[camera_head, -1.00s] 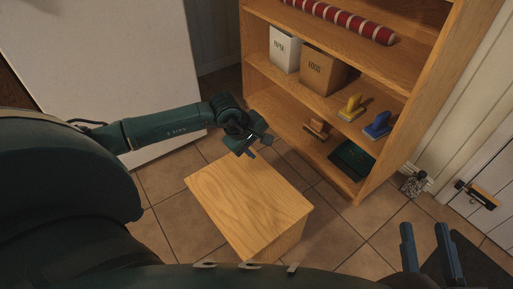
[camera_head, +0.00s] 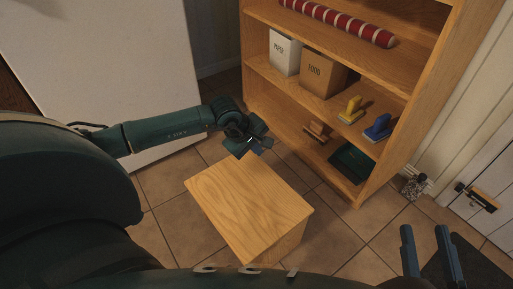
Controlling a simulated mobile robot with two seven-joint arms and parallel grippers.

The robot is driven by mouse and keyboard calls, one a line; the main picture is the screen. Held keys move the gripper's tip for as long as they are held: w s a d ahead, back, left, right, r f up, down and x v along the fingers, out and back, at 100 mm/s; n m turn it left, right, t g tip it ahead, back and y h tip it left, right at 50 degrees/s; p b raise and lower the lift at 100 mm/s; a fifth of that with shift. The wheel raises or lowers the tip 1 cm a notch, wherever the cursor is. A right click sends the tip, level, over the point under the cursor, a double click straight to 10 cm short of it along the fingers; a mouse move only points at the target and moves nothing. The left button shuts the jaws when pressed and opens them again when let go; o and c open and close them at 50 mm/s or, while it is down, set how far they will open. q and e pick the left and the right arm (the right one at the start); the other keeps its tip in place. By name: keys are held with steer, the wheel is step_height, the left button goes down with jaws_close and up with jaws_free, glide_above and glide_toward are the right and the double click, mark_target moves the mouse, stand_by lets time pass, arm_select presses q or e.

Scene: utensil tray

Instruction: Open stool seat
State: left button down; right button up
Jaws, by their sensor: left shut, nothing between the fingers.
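The wooden stool (camera_head: 248,208) stands on the tiled floor in front of me. Its flat seat lies level on the box body, with no gap that I can see. My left gripper (camera_head: 252,153) is at the far edge of the seat, near its far corner. The fingers are shut with nothing between them; I cannot tell whether they touch the wood. My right gripper (camera_head: 428,250) is at the lower right, with its two fingers apart and empty, well away from the stool.
A wooden shelf unit (camera_head: 357,193) stands just beyond the stool. It holds a white box (camera_head: 284,52), a brown box (camera_head: 322,74), yellow (camera_head: 351,109) and blue (camera_head: 378,128) brushes and a green tray (camera_head: 352,162). A white panel (camera_head: 100,60) is at left.

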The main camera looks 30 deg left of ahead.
arm_select(q)
steer(key=c, duration=2.2)
jaws_free()
steer(key=c, duration=1.4)
jaws_free()
steer(key=shift+o, duration=0.2)
steer(key=p+v, duration=0.4)
steer(key=v, duration=0.9)
arm_select(e)
steer(key=shift+s+d+n+h, duration=0.1)
steer(key=shift+d+n+h, duration=0.3)
steer(key=shift+h, duration=0.1)
